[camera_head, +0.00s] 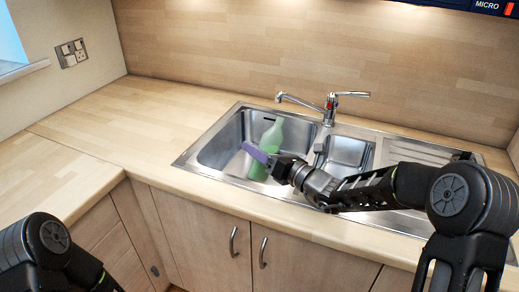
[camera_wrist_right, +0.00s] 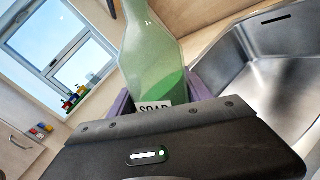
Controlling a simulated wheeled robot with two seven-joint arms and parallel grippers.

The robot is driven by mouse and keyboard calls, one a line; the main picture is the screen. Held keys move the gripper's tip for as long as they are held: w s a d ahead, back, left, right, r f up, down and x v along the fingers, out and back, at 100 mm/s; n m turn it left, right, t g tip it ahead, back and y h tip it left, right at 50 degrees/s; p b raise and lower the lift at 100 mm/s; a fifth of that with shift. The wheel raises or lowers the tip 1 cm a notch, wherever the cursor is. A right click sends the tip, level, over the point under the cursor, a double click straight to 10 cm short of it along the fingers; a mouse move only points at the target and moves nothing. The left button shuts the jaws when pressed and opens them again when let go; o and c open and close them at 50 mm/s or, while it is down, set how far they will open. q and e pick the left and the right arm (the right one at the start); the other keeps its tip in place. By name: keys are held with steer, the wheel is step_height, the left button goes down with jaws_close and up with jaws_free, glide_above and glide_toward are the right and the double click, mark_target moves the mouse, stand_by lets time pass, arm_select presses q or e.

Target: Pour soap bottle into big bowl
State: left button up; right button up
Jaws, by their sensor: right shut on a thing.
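The soap bottle (camera_head: 271,138) is translucent green with green liquid low inside. It also shows in the right wrist view (camera_wrist_right: 152,55), where part of a SOAP label is visible. My right gripper (camera_head: 261,156) has its purple fingers shut around the bottle; its fingers also flank the bottle in the wrist view (camera_wrist_right: 162,96). The bottle is close to upright, leaning slightly. The big bowl (camera_head: 226,142) is the larger, left steel sink basin. The bottle appears over its front right part; its exact height is hard to tell. My left gripper is out of view.
The chrome tap (camera_head: 330,107) stands behind the basins. A smaller basin (camera_head: 347,153) and a ridged drainer (camera_head: 415,152) lie to the right. The wooden worktop (camera_head: 150,125) left of the sink is clear. A window (camera_wrist_right: 75,60) shows in the wrist view.

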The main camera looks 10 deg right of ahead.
steer(key=shift+s+a+m+p, duration=0.3)
steer(key=shift+a+m, duration=0.15)
steer(key=shift+m, duration=0.25)
steer(key=shift+s+a+m, duration=0.1)
steer(key=shift+a+m, duration=0.05)
steer(key=shift+m, duration=0.25)
stand_by(0.8)
steer(key=shift+s+a+f+m+p, duration=0.1)
steer(key=shift+a+f+m+p, duration=0.1)
steer(key=shift+m+p, duration=0.15)
steer(key=shift+s+a+f+m+p, duration=0.1)
steer(key=shift+s+a+m+p, duration=0.25)
steer(key=shift+m, duration=0.4)
stand_by(0.6)
steer(key=shift+s+a+f+m+p, duration=0.15)
steer(key=shift+a+f+m+p, duration=0.15)
steer(key=shift+m+p, duration=0.35)
steer(key=shift+s+a+f+m+p, duration=0.15)
steer(key=shift+f+m+p, duration=0.15)
steer(key=shift+m, duration=0.55)
stand_by(1.7)
steer(key=shift+a+f+m+h+p, duration=0.1)
steer(key=shift+f+m+h+p, duration=0.05)
steer(key=shift+m+h+p, duration=0.2)
stand_by(0.8)
